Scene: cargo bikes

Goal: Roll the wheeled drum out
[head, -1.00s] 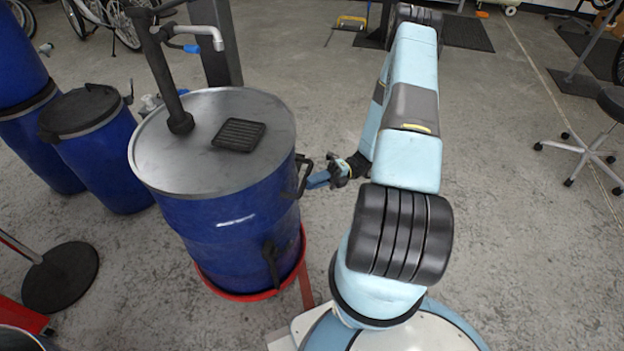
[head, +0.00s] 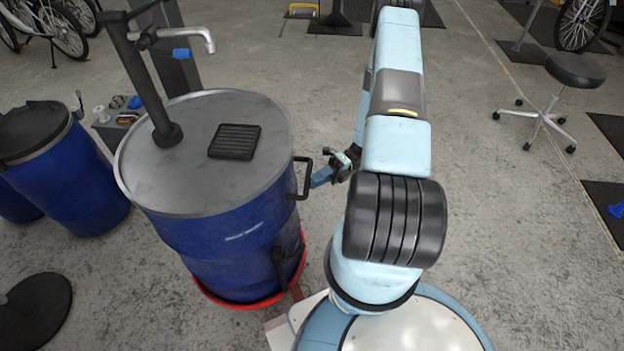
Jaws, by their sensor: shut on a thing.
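The wheeled drum is a blue drum (head: 225,252) with a grey metal lid (head: 185,125), standing upright in a red ring base (head: 238,304) just left of my arm. A black pump post (head: 147,88) with a silver spout rises from the lid, and a ribbed black pad (head: 235,142) lies on it. A black loop handle (head: 305,178) sticks out from the drum's right side. My gripper (head: 316,178) is shut on this handle. The fingertips are small in the view, and the wheels under the drum are hidden.
Other blue drums (head: 70,180) stand at the left, with a black round base (head: 35,312) below them. A grey post (head: 170,55) rises behind the drum. A stool (head: 575,72) stands at the right.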

